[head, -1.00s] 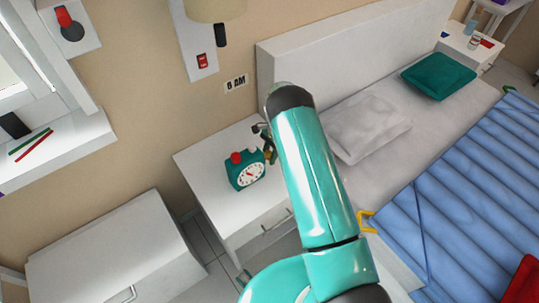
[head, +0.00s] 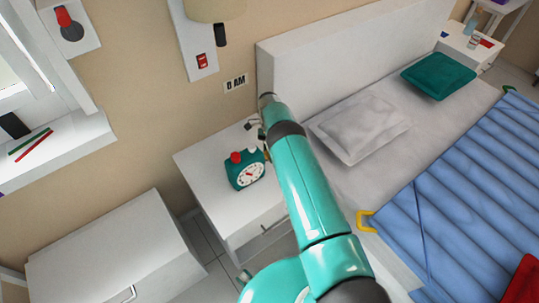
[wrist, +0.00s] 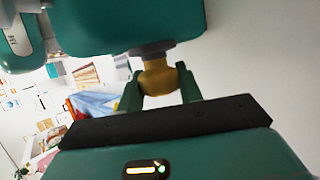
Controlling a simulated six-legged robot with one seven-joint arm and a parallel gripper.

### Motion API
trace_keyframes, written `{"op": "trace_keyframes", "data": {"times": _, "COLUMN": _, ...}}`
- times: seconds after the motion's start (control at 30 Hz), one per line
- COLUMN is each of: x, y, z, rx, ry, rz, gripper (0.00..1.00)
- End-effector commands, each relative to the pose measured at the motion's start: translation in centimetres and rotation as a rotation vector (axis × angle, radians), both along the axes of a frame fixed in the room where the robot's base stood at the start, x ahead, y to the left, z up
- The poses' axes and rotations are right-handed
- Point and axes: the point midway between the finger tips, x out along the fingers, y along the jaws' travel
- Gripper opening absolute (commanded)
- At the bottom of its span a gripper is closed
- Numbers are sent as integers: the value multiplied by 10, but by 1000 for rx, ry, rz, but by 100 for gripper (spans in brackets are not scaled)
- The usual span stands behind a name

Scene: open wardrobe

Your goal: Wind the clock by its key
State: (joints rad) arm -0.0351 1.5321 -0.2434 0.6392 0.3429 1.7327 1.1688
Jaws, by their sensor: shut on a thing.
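The teal clock (head: 245,172) with a white dial stands upright on the white nightstand (head: 202,162), its dial towards me in the head view. It has a red knob on top. In the wrist view the clock body (wrist: 130,22) fills the top. A brass-coloured key (wrist: 158,78) sticks out of it on a grey shaft. My gripper (wrist: 160,88) has one finger on each side of the key and is shut on it. In the head view, my arm and the clock largely hide the gripper behind the clock, and the key is not clear.
The bed's headboard (head: 340,55) and a pale pillow (head: 360,125) lie to the right of the nightstand. A white cabinet (head: 110,250) stands at the lower left.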

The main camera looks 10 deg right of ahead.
Motion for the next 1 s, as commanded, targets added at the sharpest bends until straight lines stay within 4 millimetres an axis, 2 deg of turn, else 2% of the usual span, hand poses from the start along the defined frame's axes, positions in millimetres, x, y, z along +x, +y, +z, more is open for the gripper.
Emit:
{"op": "trace_keyframes", "data": {"times": 0.33, "x": 0, "y": 2, "z": -1, "rx": 4, "ry": 1, "rz": 1, "gripper": 13}}
{"op": "trace_keyframes", "data": {"times": 0.37, "x": 0, "y": 2, "z": -1, "rx": 4, "ry": 1, "rz": 1, "gripper": 37}}
{"op": "trace_keyframes", "data": {"times": 0.47, "x": 0, "y": 2, "z": -1, "rx": 4, "ry": 1, "rz": 1, "gripper": 57}}
{"op": "trace_keyframes", "data": {"times": 1.0, "x": 0, "y": 1, "z": 0, "rx": 6, "ry": -11, "rz": 0, "gripper": 57}}
